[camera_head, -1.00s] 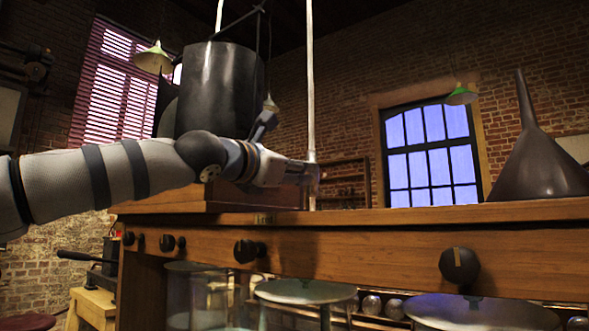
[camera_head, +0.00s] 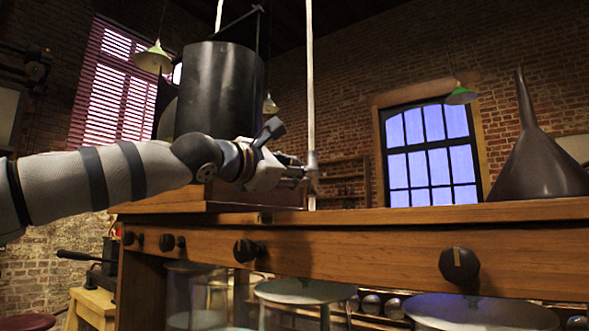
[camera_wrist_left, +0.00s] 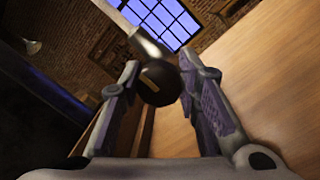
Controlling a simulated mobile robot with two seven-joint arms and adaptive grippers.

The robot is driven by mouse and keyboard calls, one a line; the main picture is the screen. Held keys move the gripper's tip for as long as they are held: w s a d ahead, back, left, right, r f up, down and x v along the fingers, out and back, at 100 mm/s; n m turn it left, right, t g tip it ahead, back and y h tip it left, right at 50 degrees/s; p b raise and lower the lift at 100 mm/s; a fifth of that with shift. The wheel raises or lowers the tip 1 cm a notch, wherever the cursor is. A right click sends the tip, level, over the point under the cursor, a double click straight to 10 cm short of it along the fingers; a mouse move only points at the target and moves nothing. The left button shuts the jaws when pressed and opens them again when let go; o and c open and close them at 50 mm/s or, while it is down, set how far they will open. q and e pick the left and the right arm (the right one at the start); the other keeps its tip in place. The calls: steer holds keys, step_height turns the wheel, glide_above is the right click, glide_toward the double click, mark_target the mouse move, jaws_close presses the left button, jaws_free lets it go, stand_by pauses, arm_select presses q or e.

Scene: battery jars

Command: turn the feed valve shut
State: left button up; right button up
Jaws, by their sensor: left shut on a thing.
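The feed valve shows in the left wrist view as a dark round knob (camera_wrist_left: 159,84) with a small tan mark, on a pale pipe (camera_wrist_left: 148,43). My left gripper (camera_wrist_left: 160,72) has one finger on each side of this knob and is shut on it. In the head view my left gripper (camera_head: 303,173) reaches from the left to the upright pale pipe (camera_head: 311,90), above the wooden bench. There the knob is mostly hidden by the fingers. My right gripper is not in view.
The wooden bench (camera_head: 370,243) has several dark knobs along its front, one (camera_head: 459,265) at right. A black cylindrical tank (camera_head: 220,88) stands behind my left arm. A dark funnel (camera_head: 539,165) stands on the bench at right. Glass jars stand below.

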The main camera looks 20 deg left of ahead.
arm_select(q)
steer(key=o, duration=1.2)
steer(key=v, duration=1.2)
